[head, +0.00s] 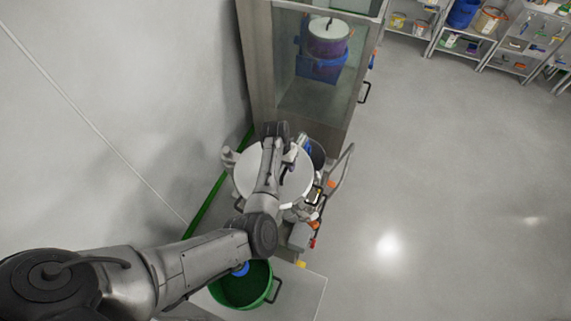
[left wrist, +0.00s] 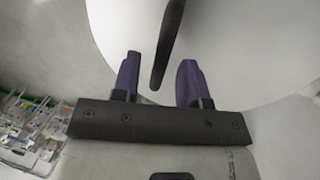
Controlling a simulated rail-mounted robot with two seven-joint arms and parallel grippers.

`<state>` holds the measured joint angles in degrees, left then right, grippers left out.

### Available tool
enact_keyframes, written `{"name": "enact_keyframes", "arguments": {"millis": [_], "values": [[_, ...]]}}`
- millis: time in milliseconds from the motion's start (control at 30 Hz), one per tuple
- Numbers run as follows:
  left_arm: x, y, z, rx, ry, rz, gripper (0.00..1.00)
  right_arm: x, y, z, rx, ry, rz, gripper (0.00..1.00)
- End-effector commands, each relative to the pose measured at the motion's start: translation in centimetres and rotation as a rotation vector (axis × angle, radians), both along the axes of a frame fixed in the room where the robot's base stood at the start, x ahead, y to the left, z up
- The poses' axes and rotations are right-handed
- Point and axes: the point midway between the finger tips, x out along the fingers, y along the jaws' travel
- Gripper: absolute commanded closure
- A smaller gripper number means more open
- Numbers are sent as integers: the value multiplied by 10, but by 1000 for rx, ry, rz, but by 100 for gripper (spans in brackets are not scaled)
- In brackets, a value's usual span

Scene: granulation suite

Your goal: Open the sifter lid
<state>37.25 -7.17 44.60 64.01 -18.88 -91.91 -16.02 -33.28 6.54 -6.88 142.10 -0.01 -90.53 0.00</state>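The sifter lid (head: 245,175) is a round white disc on the sifter, in the middle of the head view. It looks closed and flat there, and its white surface (left wrist: 225,40) fills the top of the left wrist view. A dark bar-shaped handle (left wrist: 168,45) stands out from the lid. My left gripper (left wrist: 158,80) is open, with its two purple-tinted fingers apart on either side of the handle's near end. I cannot tell whether either finger touches it. In the head view my left arm covers part of the lid. My right gripper is not in view.
A glass-fronted cabinet (head: 268,70) stands behind the sifter. A green tub (head: 262,290) sits on a light surface in front. A grey rail (head: 340,175) runs at the sifter's right. Shelves (head: 490,45) stand far right, with open floor between.

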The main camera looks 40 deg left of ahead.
Motion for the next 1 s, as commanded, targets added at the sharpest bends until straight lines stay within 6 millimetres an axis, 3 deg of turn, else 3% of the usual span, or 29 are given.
{"name": "enact_keyframes", "arguments": {"millis": [267,700,1000], "values": [[0,0,-1,0,0,0,60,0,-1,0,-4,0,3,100],[0,0,0,0,0,0,100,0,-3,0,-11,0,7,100],[0,0,0,0,-1,0,100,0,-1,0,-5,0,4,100]]}}
